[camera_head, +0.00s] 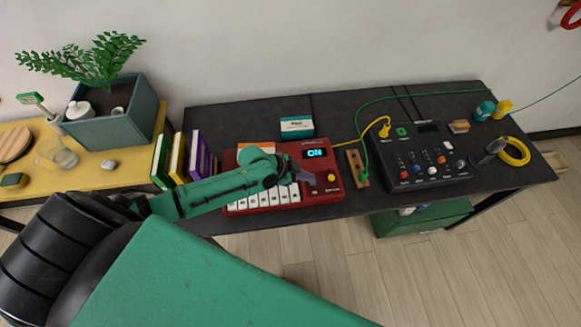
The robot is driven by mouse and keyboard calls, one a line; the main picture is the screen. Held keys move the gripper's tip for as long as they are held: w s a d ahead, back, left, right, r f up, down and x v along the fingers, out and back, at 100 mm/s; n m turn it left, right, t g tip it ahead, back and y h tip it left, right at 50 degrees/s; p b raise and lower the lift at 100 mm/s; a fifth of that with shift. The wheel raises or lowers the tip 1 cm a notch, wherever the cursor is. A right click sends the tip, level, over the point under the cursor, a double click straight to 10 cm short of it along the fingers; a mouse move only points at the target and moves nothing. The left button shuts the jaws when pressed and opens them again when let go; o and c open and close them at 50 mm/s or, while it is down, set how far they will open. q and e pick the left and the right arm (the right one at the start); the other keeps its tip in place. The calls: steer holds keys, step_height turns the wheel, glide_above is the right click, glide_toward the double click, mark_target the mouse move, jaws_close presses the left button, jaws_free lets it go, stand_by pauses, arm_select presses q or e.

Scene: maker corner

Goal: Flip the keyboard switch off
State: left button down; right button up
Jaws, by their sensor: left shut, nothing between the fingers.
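The red keyboard (318,171) lies on the dark table, with white keys along its front and a lit display (314,153) that reads ON. A round yellow knob (332,177) sits at its right side. My left gripper (304,176) reaches in from the left over the keyboard, its shut fingertips just left of the knob and below the display. It holds nothing. The switch itself I cannot make out; the gripper may cover it. Whether the fingertips touch the keyboard I cannot tell. My right gripper is not in view.
A black mixer (425,160) with cables stands to the right, beside a small wooden block (357,168). Several upright books (177,158) stand left of the keyboard. A white and teal box (297,128) sits behind it. The dark table (235,116) is bare at the back left.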

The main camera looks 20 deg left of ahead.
arm_select(q)
steer(key=b+v, duration=0.1)
steer(key=v, duration=0.1)
steer(key=shift+s+r, duration=0.1)
steer(key=shift+r, duration=0.2)
steer(key=b+v, duration=0.1)
steer(key=v, duration=0.7)
steer(key=shift+s+r, duration=0.2)
steer(key=shift+r, duration=0.1)
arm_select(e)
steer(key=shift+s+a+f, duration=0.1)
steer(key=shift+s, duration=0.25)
